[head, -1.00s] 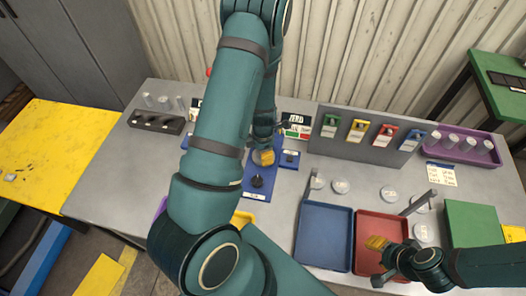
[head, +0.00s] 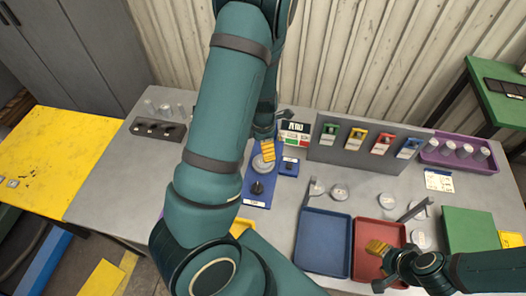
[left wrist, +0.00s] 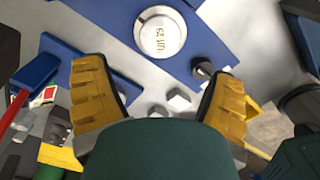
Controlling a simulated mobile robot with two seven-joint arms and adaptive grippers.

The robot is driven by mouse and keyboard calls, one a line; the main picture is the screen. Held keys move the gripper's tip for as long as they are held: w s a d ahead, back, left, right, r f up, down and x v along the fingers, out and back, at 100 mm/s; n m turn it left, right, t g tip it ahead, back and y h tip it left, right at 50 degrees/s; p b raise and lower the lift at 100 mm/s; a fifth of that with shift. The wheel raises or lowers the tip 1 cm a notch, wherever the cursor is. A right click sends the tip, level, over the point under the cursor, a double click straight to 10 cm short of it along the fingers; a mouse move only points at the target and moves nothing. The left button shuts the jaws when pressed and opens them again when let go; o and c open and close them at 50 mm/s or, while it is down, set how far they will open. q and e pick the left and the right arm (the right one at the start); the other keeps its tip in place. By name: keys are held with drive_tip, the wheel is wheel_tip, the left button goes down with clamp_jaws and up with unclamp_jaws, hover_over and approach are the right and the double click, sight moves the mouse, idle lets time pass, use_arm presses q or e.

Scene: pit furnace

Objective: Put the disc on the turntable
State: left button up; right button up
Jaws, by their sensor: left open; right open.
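A pale round disc with dark lettering (left wrist: 162,36) lies flat on the round plate of the blue turntable base (left wrist: 205,50). In the head view the disc (head: 263,164) shows on the blue base (head: 258,202), partly hidden by my left gripper. My left gripper (head: 267,149) is open and apart from the disc. In the left wrist view its two yellow fingers (left wrist: 160,85) are spread wide with nothing between them, and the disc lies beyond the tips. My right gripper (head: 376,266) is open and empty over the red tray.
A blue tray (head: 323,241) and the red tray (head: 378,229) stand at the front. Several loose pale discs (head: 340,191) lie behind and beside them. A grey panel with coloured tags (head: 365,154) stands behind. A purple tray (head: 459,153) holds several cylinders.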

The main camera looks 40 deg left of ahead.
use_arm(q)
wheel_tip(320, 180, up, 3)
drive_tip(key=shift+r, duration=0.2)
idle(0.6)
